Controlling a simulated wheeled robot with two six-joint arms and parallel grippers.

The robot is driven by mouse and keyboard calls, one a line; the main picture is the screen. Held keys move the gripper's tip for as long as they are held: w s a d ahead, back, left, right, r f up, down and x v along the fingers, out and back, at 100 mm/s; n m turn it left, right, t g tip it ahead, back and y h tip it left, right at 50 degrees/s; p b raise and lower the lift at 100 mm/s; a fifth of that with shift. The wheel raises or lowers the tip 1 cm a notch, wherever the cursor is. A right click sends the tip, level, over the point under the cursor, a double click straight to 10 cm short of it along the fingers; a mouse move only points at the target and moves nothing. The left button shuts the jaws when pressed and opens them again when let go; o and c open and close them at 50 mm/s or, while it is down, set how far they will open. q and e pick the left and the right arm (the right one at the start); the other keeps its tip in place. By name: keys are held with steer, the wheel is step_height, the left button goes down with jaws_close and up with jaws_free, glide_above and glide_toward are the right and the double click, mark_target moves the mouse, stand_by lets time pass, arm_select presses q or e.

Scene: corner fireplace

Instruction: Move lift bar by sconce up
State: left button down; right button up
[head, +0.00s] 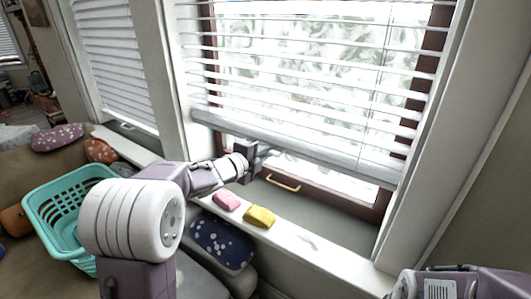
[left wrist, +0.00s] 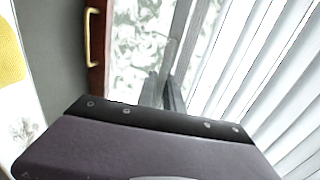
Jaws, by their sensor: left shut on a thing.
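The lift bar (head: 320,159) is the thick pale rail along the bottom of the partly raised white blind on the large window. It slopes down to the right in the head view. In the left wrist view the bar (left wrist: 205,40) runs up from the fingertips. My left gripper (head: 262,150) is shut on the bar, left of its middle. In the left wrist view the gripper's fingers (left wrist: 172,95) show narrow and dark against the bar. The exact contact is small and partly hidden. No sconce shows. My right gripper is out of view.
A gold handle (head: 282,184) is on the window frame below the bar. A pink block (head: 227,200) and a yellow block (head: 260,216) lie on the white sill. A teal basket (head: 65,205) stands at the left. A second blind (head: 115,65) hangs at upper left.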

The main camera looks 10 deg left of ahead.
arm_select(q)
step_height(320, 180, up, 79)
steer(key=p, duration=6)
steer(key=shift+f+p, duration=0.2)
steer(key=shift+p, duration=0.1)
steer(key=shift+r, duration=0.1)
steer(key=c, duration=1.6)
jaws_free()
steer(key=shift+c, duration=0.2)
steer(key=shift+o, duration=0.8)
